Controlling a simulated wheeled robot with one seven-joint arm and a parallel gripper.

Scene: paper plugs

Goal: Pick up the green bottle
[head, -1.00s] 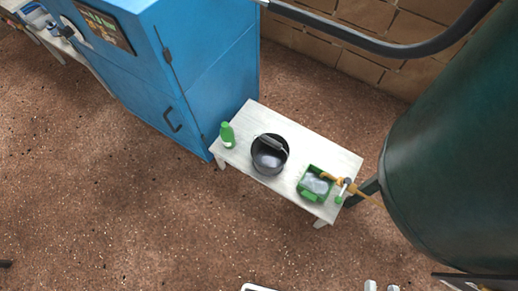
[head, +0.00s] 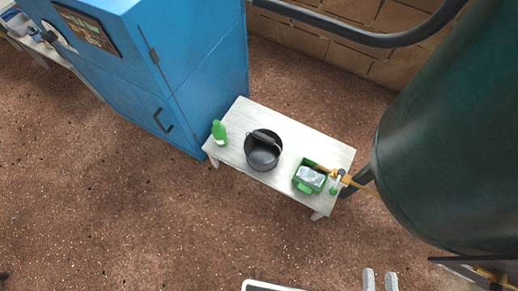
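The green bottle (head: 219,132) stands upright at the left end of a low white table (head: 300,139), beside the blue cabinet. Two light grey finger-like parts at the bottom edge right of centre look like the tips of my gripper (head: 380,281). They are apart with floor showing between them and nothing held. The rest of the gripper is cut off by the frame.
A black pot (head: 263,151) sits mid-table, right of the bottle. A green container (head: 309,177) with a brush is at the right end. A blue cabinet (head: 205,75) stands left, a large dark green tank (head: 440,135) right. Brown floor (head: 130,215) in front is clear.

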